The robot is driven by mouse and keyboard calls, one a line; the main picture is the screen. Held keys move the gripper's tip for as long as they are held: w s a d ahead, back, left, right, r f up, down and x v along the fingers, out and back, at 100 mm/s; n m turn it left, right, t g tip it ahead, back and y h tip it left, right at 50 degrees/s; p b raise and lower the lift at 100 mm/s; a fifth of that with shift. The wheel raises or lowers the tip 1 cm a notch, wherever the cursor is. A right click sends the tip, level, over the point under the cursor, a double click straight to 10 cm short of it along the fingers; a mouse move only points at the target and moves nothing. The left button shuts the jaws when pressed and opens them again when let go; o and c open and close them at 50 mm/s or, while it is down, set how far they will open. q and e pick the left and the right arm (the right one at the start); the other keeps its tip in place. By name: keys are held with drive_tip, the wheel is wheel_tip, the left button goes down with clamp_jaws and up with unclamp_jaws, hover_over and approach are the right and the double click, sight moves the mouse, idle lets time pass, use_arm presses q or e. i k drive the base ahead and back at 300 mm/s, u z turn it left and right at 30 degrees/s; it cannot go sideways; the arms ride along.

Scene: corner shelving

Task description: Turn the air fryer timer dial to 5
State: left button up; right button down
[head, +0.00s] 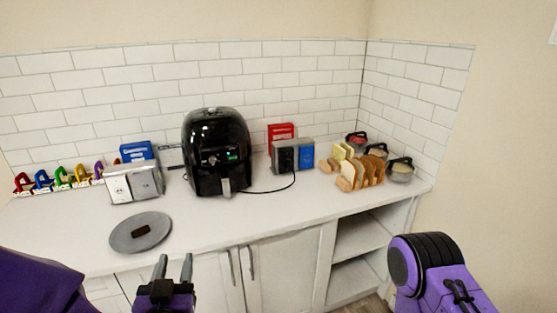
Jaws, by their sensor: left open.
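The black air fryer (214,130) stands upright on the white counter against the tiled wall, left of the picture's middle. Its front has a small dial area (212,159) with a green lit patch (233,154) beside it, and a grey handle (226,187) below. The dial's numbers are too small to read. My left gripper (174,268) is open and empty, low in front of the counter's edge, well below and apart from the air fryer. My right arm shows at the lower right as a purple and black link; its gripper is out of the picture.
A grey plate (140,243) with a small brown piece (141,230) lies on the counter at the left front. A silver toaster (133,182), another small appliance (284,156), a wooden rack with bread slices (359,170) and lidded pots (401,170) stand around. The counter before the air fryer is clear.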

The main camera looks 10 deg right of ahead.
sight(212, 159)
drive_tip(key=z, duration=0.15)
drive_tip(key=i, duration=0.6)
drive_tip(key=z, duration=1.1)
drive_tip(key=i, duration=0.95)
drive_tip(key=u, duration=1.75)
